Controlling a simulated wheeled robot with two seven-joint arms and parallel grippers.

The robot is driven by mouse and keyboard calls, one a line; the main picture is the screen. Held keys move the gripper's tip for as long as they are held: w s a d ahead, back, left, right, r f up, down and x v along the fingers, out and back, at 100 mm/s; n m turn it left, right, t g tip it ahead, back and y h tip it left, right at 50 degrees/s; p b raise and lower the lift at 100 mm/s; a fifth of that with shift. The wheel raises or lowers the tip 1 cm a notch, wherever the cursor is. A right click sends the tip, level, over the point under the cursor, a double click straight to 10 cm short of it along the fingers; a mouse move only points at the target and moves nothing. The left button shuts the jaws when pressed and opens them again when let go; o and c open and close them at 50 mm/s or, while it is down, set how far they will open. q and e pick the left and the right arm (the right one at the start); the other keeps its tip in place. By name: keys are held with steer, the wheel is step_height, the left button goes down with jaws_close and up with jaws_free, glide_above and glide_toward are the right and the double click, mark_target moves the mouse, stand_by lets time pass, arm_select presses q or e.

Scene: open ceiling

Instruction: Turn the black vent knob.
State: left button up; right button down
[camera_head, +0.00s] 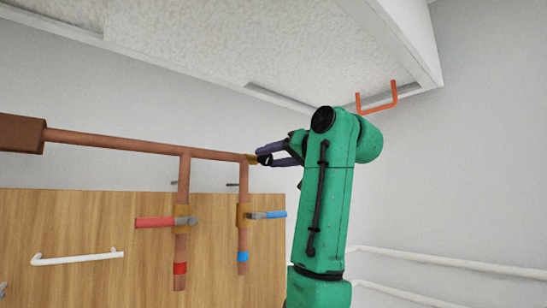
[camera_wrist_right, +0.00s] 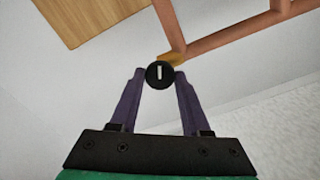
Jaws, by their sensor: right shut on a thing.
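The black vent knob (camera_wrist_right: 159,75) shows in the right wrist view as a round black disc with a short white line on it. It sits by a brass fitting (camera_wrist_right: 172,58) at a corner of the copper pipes. My right gripper (camera_wrist_right: 159,82) is shut on the knob, with one purple finger at each side of it. In the head view the right gripper (camera_head: 265,156) reaches left from my green arm to the right end of the horizontal copper pipe (camera_head: 150,145). The knob (camera_head: 264,160) is small and dark there, partly hidden by the fingers. My left gripper is not in view.
A red-handled valve (camera_head: 157,222) and a blue-handled valve (camera_head: 270,215) sit on the two vertical pipes below. A wooden panel (camera_head: 90,215) with a white handle (camera_head: 78,258) stands behind. An orange bracket (camera_head: 378,106) hangs from the ceiling edge. White rails run along the right wall.

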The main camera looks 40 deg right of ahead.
steer(key=shift+r, duration=0.15)
steer(key=shift+c, duration=1.8)
jaws_free()
steer(key=shift+w, duration=0.1)
steer(key=shift+w+f, duration=0.2)
steer(key=shift+w, duration=0.05)
steer(key=s+b, duration=0.5)
steer(key=s, duration=0.9)
steer(key=shift+s+a, duration=0.2)
steer(key=shift+s, duration=0.15)
steer(key=shift+w, duration=0.15)
